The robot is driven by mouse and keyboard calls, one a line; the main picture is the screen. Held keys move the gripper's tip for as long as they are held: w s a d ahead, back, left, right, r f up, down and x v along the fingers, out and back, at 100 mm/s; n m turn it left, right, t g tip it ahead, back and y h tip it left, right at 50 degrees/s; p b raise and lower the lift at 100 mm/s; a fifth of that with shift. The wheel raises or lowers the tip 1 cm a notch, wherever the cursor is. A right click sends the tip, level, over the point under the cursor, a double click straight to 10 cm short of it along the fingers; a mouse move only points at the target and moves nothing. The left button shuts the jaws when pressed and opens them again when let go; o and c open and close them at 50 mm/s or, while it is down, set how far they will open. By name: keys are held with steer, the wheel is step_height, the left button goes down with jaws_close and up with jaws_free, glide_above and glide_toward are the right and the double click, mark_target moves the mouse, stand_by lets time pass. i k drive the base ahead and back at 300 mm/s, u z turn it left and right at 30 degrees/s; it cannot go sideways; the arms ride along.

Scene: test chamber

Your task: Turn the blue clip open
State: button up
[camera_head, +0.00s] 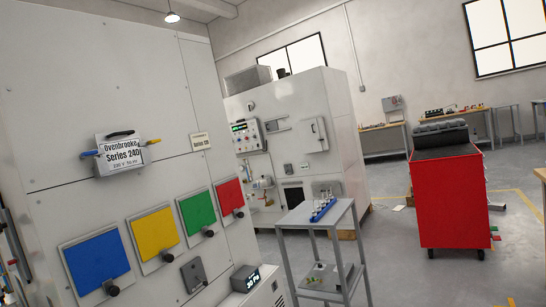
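A small blue clip (89,154) sticks out from the left side of a labelled box (122,157) on the big pale grey cabinet. The box reads "Ovenbrooke Series 240". A yellow clip (152,142) sticks out on its right side, and a black piece (120,134) lies along its top. The blue clip is small here, and I cannot tell how far it is turned. My gripper does not show in this view.
Blue (97,263), yellow (154,234), green (197,211) and red (231,197) panels with black knobs sit lower on the cabinet. A metal cart (322,220) stands to the right, a red tool cabinet (448,200) beyond. Open floor (400,265) lies between them.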

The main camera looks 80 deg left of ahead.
mark_target(86, 155)
steer(key=u, duration=3)
steer(key=k, duration=0.75)
steer(key=z, duration=0.05)
steer(key=i, duration=0.75)
steer(key=u, duration=0.95)
